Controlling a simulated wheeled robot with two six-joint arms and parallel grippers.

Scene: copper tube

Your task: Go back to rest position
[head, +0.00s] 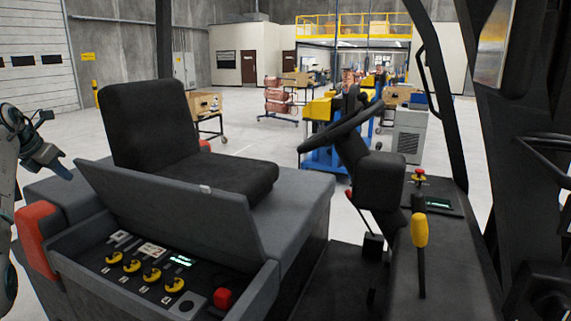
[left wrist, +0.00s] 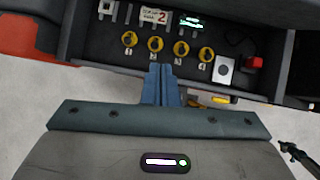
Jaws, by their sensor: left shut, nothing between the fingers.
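My left gripper (head: 62,172) is at the left edge of the head view, beside the grey vehicle body and clear of it. In the left wrist view its blue fingers (left wrist: 161,84) are closed together with nothing between them. Ahead of them is the open control box (left wrist: 92,50), with a row of several yellow knobs (left wrist: 155,47) and a red button (left wrist: 255,62). The same yellow knobs (head: 151,274) and red button (head: 223,297) show in the head view. My right gripper is not in view.
A black seat (head: 150,130), a steering wheel (head: 340,128) and a yellow-handled lever (head: 420,230) stand on the vehicle. The box's raised lid (head: 170,215) stands in front of the seat. A red armrest-like part (head: 36,235) is close to my left arm. Open floor lies beyond.

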